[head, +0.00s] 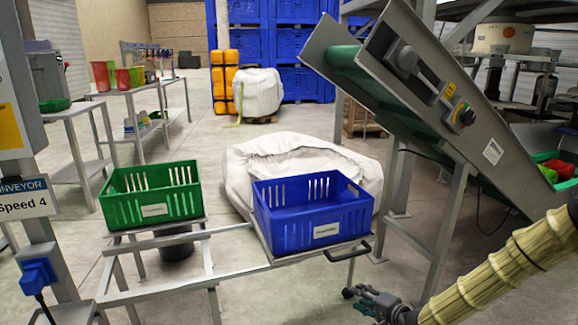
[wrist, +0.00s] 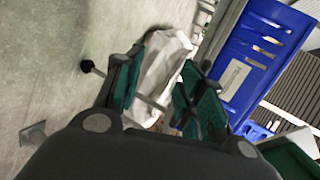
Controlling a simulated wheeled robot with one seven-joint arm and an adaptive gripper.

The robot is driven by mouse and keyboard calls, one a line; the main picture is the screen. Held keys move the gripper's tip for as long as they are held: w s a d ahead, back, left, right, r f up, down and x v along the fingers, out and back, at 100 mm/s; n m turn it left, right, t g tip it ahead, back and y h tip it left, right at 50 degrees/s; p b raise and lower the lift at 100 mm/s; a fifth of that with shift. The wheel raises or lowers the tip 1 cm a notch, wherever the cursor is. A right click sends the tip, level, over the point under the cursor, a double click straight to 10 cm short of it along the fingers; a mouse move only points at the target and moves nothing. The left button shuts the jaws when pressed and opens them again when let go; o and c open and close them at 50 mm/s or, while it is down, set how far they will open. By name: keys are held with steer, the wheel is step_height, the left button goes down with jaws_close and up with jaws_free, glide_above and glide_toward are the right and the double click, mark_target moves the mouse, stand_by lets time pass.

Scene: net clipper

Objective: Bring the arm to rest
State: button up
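My gripper (head: 378,301) is low at the bottom right of the head view, in front of and below the blue crate. My arm reaches in from the right edge in a tan ribbed sleeve. In the wrist view the two fingers of my gripper (wrist: 160,95) stand apart with nothing held between them. The blue crate (head: 290,238) sits on the metal frame stand, and it also shows at the upper right of the wrist view (wrist: 235,95).
A green crate (head: 150,212) stands on the left part of the metal stand (head: 190,238). A white sack (head: 300,150) lies behind the blue crate. The inclined conveyor (head: 420,75) and its legs rise on the right. A post with a sign (head: 25,198) is at the left. Open floor lies at the back.

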steer(key=s+a+f+n+g+h, duration=0.1)
steer(key=s+a+f+n+g, duration=0.25)
steer(key=s+f, duration=0.65)
steer(key=s+a+f+n+g+h, duration=0.25)
steer(key=s+a+f, duration=0.2)
steer(key=s, duration=0.95)
steer(key=s+d+f+n+g+h, duration=0.2)
steer(key=s+d+g, duration=0.1)
steer(key=s, duration=0.9)
steer(key=s+d+f+n+g+h, duration=0.1)
steer(key=s+d+n+g, duration=0.15)
steer(key=s, duration=0.95)
step_height(320, 180, up, 28)
steer(key=p, duration=2.8)
steer(key=shift+a+r, duration=0.2)
steer(key=shift+w+a+n, duration=0.1)
steer(key=shift+n, duration=0.15)
